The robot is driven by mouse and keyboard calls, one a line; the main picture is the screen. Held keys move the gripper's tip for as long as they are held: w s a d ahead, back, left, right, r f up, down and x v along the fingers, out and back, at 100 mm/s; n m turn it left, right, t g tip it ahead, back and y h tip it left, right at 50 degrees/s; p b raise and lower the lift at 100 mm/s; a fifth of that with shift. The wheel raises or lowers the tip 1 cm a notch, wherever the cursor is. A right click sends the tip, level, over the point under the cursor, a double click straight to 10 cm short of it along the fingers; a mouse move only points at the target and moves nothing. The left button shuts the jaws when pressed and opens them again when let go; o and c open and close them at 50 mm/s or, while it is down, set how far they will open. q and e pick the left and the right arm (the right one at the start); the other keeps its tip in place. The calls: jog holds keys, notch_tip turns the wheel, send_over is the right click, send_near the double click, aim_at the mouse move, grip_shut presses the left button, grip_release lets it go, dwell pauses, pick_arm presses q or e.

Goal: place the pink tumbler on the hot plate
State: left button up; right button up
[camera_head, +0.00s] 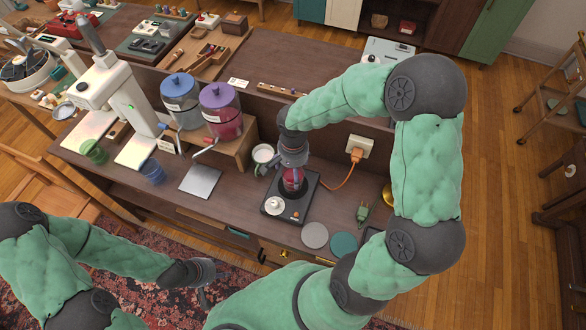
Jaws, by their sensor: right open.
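The black hot plate (304,199) lies on the wooden counter at the middle, with a small pale round item and an orange-brown knob on its front part. A pink-red tumbler (292,182) is at the rear part of the hot plate, under my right gripper (293,172). The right gripper is open, pointing down with its fingers around the tumbler. The fingers partly hide the tumbler, so I cannot tell whether its base touches the plate. My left gripper (204,285) is low at the front, over the rug, away from the counter; its jaws are too small to read.
A white mug (263,155) stands just left of the hot plate. Dispensers with blue (180,100) and purple (220,108) lids stand behind. An orange cable runs to a socket (357,147). Grey (315,235) and teal (343,244) discs lie at the front right.

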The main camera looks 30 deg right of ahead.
notch_tip(320, 180, up, 12)
jog(key=p, duration=0.1)
jog(key=shift+p, duration=0.35)
